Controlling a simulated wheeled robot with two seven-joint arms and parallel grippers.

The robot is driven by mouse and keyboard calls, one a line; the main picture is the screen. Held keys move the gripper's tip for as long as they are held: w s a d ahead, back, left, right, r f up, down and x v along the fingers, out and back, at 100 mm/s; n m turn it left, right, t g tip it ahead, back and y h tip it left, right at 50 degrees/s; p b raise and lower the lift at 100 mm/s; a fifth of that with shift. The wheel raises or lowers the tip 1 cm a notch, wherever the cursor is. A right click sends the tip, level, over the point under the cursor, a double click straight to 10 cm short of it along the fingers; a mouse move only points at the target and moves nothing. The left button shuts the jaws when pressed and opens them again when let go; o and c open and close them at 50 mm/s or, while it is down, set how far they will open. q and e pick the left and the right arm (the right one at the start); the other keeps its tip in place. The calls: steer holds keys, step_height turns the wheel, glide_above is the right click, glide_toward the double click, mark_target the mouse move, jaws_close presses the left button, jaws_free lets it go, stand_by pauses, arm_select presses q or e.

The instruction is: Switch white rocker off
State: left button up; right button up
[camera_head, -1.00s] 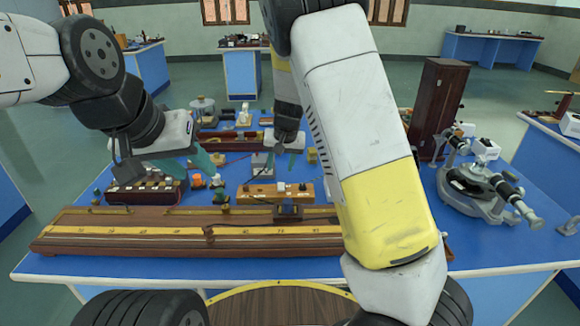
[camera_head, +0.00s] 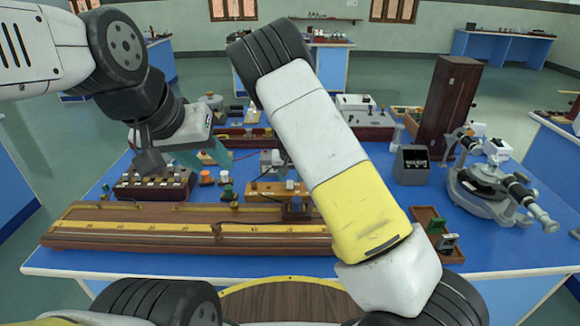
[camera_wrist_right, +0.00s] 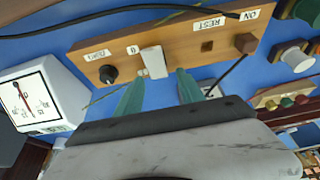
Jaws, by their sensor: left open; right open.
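The white rocker (camera_wrist_right: 152,62) is a small pale block on a wooden board (camera_wrist_right: 205,32) with labels, seen in the right wrist view. The board also shows in the head view (camera_head: 262,193), partly behind my right arm. My right gripper (camera_wrist_right: 161,73) is open and empty, its two teal fingertips on either side of the rocker's near end. Whether they touch it I cannot tell. In the head view the right gripper is hidden behind its arm. My left gripper (camera_head: 212,154) is open and empty above the blue bench, left of the board.
A long wooden metre bridge (camera_head: 150,240) lies along the front of the bench. A terminal box (camera_head: 150,187) stands below my left gripper. A white meter (camera_wrist_right: 40,95) stands near the board. A tall dark wooden case (camera_head: 447,105) and a spectrometer (camera_head: 490,185) stand at the right.

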jaws_close()
steer(key=shift+s+d+t, duration=0.15)
steer(key=shift+s+t, duration=0.25)
steer(key=shift+t, duration=0.7)
steer(key=shift+s+r+t, duration=0.1)
steer(key=shift+t, duration=0.4)
